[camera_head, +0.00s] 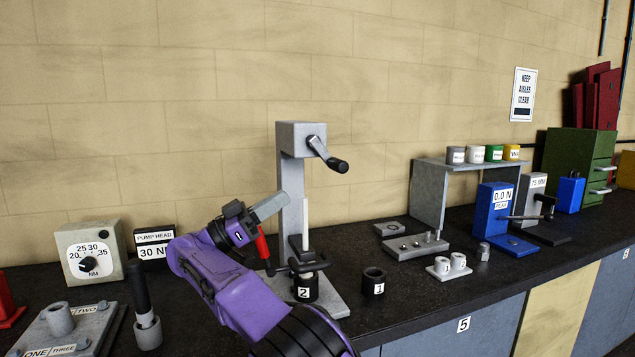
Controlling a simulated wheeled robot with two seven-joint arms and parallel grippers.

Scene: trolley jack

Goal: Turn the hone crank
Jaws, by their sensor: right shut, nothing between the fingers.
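The hone stand (291,200) is a grey post with a boxed head on a grey base. Its crank (317,147) sticks out of the head's front and slopes down to the right, ending in a black handle (338,166). A pale rod (305,224) stands below the head, above a black cylinder labelled 2 (305,288). My right gripper (280,201) is shut and empty. Its grey fingers are at the left side of the post, lower than the crank and apart from the handle. My left gripper is not in view.
A black cylinder labelled 1 (373,281) stands right of the hone base. A red-handled item (262,244) is partly hidden by my arm. A grey shelf (430,200) with several small pots and a blue gauge (494,215) stand farther right. The space around the crank handle is clear.

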